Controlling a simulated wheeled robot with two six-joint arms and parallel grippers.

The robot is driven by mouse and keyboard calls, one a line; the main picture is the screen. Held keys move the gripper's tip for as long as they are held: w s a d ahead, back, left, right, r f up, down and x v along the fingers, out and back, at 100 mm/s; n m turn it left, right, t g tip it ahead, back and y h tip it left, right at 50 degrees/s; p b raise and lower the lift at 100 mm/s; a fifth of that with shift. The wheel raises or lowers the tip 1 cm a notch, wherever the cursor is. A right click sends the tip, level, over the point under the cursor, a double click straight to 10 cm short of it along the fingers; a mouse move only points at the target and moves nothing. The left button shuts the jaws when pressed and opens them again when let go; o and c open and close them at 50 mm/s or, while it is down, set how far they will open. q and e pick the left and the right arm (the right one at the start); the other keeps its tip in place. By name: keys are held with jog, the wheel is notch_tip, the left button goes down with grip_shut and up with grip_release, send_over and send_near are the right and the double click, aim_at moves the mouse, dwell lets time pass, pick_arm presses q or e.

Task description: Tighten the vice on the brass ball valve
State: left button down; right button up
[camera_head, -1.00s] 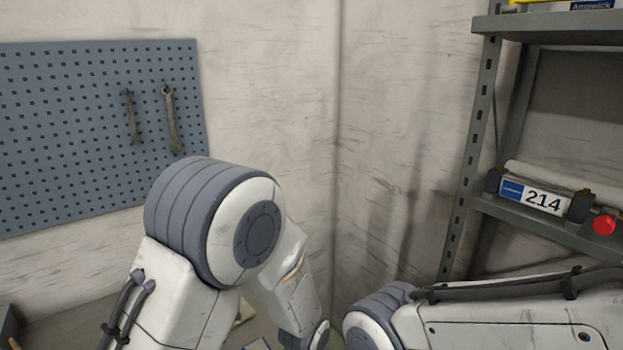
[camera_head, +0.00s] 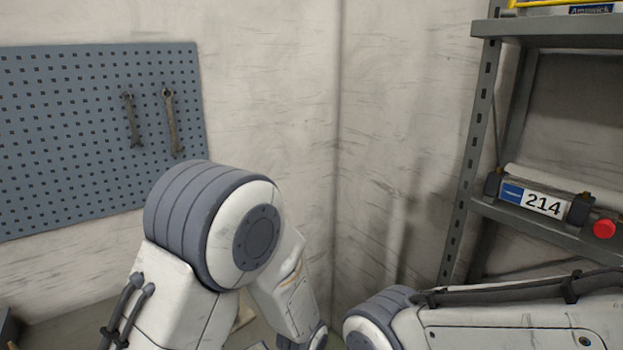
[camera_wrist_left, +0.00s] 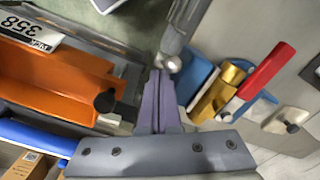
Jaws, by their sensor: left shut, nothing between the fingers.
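The brass ball valve (camera_wrist_left: 217,94) shows in the left wrist view, right of centre, with a long red lever handle (camera_wrist_left: 266,70). Blue vice parts (camera_wrist_left: 198,77) lie beside the valve; how firmly they grip it cannot be told. A grey metal rod (camera_wrist_left: 184,24) with a round end comes down from the top of that view. My left gripper (camera_wrist_left: 160,75) is shut and empty, its fingertips close to the rod's round end; contact cannot be told. In the head view the vice, valve and both grippers are out of sight; only my arm links show.
An orange bin (camera_wrist_left: 50,82) labelled 358 stands left of my left gripper, with a cardboard box (camera_wrist_left: 27,163) below. In the head view, a pegboard (camera_head: 70,140) with two wrenches hangs left, and a metal shelf (camera_head: 540,230) stands right.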

pick_arm(q)
jog(key=shift+w+d+r+p, duration=0.2)
jog(key=shift+d+r+p, duration=0.1)
jog(key=shift+d, duration=0.1)
notch_tip(320, 180, up, 9)
jog(key=p, duration=0.7)
jog(key=shift+p, duration=0.3)
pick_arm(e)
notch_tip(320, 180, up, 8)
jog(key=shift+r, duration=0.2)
pick_arm(q)
jog(key=shift+w+f, duration=0.1)
